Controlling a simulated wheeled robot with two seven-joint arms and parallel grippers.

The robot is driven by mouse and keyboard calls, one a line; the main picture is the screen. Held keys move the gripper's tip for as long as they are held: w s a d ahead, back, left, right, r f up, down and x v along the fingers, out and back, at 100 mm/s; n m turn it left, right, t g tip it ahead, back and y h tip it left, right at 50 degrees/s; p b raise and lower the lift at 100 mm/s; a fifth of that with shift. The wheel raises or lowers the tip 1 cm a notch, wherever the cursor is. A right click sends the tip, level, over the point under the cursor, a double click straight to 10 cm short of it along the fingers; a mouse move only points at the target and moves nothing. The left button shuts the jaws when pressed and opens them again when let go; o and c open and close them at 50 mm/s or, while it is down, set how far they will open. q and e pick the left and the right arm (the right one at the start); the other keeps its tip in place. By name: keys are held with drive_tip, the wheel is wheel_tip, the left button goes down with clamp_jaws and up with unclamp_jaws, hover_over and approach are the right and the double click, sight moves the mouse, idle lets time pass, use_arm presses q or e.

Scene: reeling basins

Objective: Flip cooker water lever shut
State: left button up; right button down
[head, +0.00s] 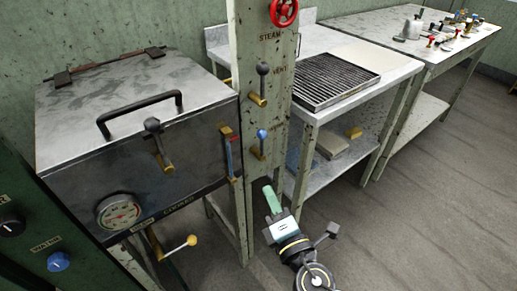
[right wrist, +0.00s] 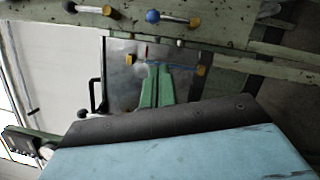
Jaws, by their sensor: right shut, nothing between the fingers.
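The cooker (head: 75,160) is a metal box with a lid at the left of the head view. A blue-knobbed lever (head: 262,136) stands upright from its brass pivot on the green post (head: 246,190) to the cooker's right. It also shows at the top of the right wrist view (right wrist: 155,16). No water label can be read beside this lever. My right gripper (head: 271,198) is shut and empty, with its green fingers below the blue lever and apart from it. Its fingers show in the right wrist view (right wrist: 157,85). My left gripper is not in view.
A black-knobbed vent lever (head: 262,72) and red steam wheel (head: 284,12) sit higher on the post. A yellow-knobbed lever (head: 190,241) sticks out below the cooker. A blue knob (head: 58,261) is at lower left. A table with a grate (head: 335,80) stands behind.

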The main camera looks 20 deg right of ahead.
sight(262, 149)
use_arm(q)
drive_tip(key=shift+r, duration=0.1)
use_arm(e)
drive_tip(key=shift+s+r, duration=0.1)
drive_tip(key=shift+s, duration=0.05)
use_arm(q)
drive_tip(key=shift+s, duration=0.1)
